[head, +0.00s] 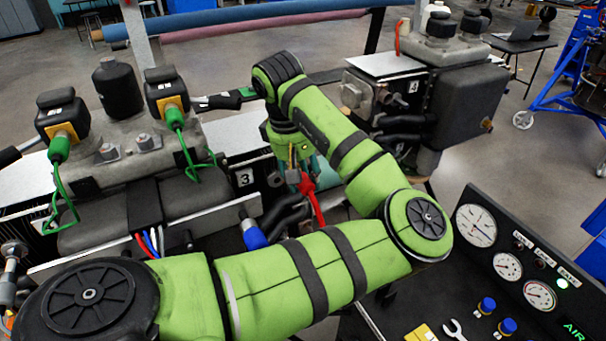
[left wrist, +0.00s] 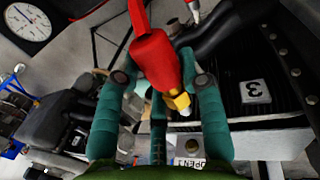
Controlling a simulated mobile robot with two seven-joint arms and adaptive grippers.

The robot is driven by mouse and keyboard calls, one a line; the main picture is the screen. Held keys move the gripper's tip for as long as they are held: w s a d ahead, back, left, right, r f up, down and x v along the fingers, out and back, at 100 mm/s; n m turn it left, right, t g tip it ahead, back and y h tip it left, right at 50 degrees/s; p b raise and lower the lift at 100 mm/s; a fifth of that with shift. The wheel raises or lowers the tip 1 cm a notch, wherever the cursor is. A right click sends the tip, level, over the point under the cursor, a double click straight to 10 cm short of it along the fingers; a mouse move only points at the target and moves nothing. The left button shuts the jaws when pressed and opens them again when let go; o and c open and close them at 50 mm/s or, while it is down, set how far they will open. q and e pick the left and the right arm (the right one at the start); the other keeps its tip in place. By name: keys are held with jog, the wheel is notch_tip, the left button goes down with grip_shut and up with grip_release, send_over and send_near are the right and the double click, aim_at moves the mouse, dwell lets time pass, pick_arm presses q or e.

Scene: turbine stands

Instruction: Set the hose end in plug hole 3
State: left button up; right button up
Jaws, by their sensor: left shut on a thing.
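My left gripper (head: 303,172) reaches down in the middle of the head view, beside the plate marked 3 (head: 245,177). In the left wrist view its teal fingers are shut on the red hose end (left wrist: 156,62), whose brass fitting and pale tip point down and right. The red hose (head: 317,208) hangs below the gripper in the head view. The 3 plate (left wrist: 255,91) is right of the fitting in the left wrist view, and the fitting is apart from it. I cannot make out plug hole 3 clearly. My right gripper is not in view.
Black curved hoses (head: 285,215) and a blue-ended connector (head: 253,234) lie close below the gripper. The left turbine stand carries green-cabled plugs (head: 58,148). A unit marked 4 (head: 413,87) stands right. A gauge panel (head: 466,266) fills the lower right.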

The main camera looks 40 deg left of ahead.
pick_arm(q)
notch_tip(320, 180, down, 10)
jog(key=b, duration=0.8)
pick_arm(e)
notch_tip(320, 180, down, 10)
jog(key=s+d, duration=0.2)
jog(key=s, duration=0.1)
pick_arm(q)
jog(key=a+p, duration=0.2)
jog(key=w+a+p, duration=0.1)
jog(key=a+p, duration=0.1)
jog(key=shift+r+p, duration=0.2)
jog(key=shift+p, duration=0.1)
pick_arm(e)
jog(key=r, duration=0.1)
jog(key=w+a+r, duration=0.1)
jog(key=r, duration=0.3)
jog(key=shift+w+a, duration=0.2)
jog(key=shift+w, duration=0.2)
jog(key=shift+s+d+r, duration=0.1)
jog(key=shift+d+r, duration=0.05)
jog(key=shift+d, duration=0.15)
pick_arm(q)
jog(key=shift+a+r+p, duration=0.2)
jog(key=shift+p, duration=0.55)
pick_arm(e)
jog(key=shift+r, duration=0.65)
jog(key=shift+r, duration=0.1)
